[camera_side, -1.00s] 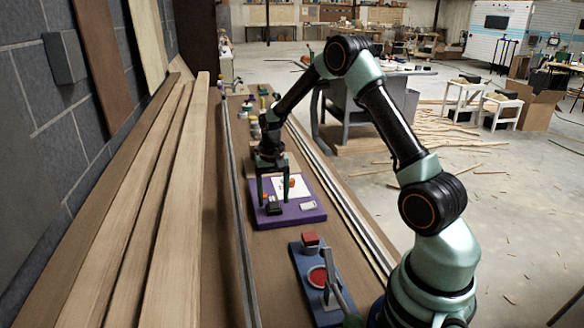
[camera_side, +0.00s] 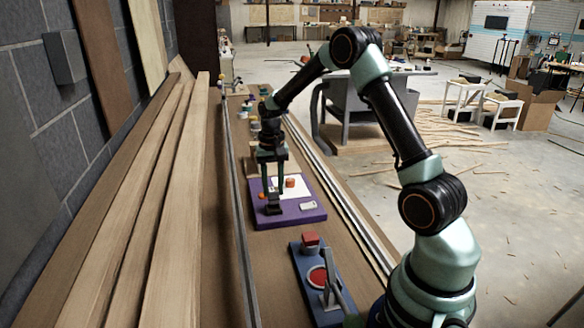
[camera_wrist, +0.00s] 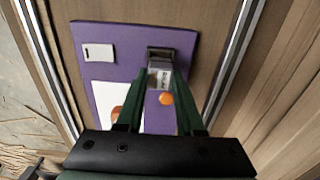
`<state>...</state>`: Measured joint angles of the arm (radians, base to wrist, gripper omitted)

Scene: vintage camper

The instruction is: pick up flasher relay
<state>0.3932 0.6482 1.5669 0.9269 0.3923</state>
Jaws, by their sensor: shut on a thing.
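The flasher relay (camera_wrist: 160,79) is a small grey box with printed lettering on its side, seen between my fingers in the wrist view. My gripper (camera_wrist: 166,72) is shut on it, with one green finger on each side. Just beyond it is a dark block (camera_wrist: 173,54) on the purple board; I cannot tell whether the relay is part of it or seated in it. In the side view my gripper (camera_side: 273,203) is low over the near left part of the purple board (camera_side: 300,218), and the relay is mostly hidden by the fingers.
The board carries a white sheet with an orange cylinder (camera_side: 290,182), a small white plate (camera_side: 308,205) and an orange dot (camera_wrist: 166,98). A blue base with red parts (camera_side: 309,262) stands nearer. Metal rails run along both sides of the bench.

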